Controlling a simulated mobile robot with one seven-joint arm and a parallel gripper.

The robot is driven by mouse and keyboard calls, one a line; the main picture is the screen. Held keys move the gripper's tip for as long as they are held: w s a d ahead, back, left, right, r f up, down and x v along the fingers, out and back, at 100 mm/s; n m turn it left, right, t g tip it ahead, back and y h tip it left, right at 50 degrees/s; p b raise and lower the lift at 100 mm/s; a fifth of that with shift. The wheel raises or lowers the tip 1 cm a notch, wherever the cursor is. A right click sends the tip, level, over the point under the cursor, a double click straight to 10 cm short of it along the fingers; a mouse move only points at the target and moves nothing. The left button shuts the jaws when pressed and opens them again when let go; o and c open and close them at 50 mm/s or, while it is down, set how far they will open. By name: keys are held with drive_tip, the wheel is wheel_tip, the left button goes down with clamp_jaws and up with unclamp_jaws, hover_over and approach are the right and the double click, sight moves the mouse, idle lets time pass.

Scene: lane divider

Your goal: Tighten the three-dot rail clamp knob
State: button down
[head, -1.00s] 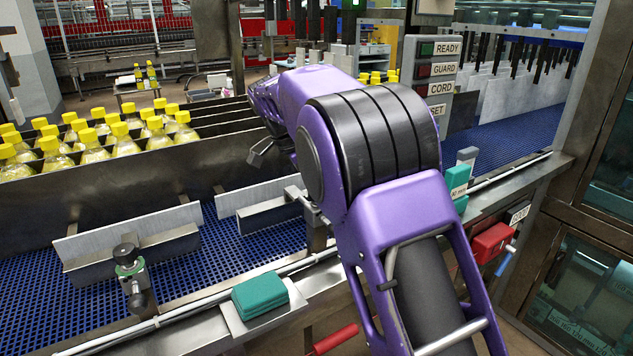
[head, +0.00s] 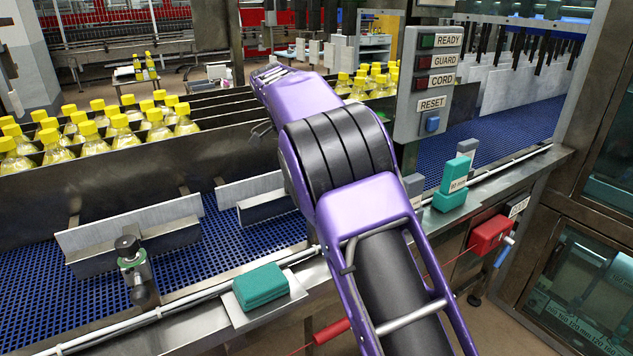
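A rail clamp with a black knob (head: 127,245) and a green ring stands at the left, beside a grey guide plate over the blue conveyor. I cannot make out any dots on it. A second guide plate (head: 250,190) is near the middle; any clamp on it is hidden behind my arm. My purple arm crosses the middle of the view. Part of my gripper (head: 261,133) shows as small dark metal pieces left of the arm, above the lane wall. The rest is hidden, so its opening and any contents cannot be seen. It is well apart from the left knob.
Yellow-capped bottles (head: 88,135) stand in lanes behind a metal wall. A teal block (head: 261,286) lies on a front ledge, and teal blocks (head: 452,185) stand right of my arm. A control panel (head: 430,85) hangs close to the arm's right. A red box (head: 490,235) is at the right.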

drive_tip(key=shift+r, duration=0.2)
drive_tip(key=shift+c, duration=1.9)
unclamp_jaws()
drive_tip(key=shift+f, duration=0.1)
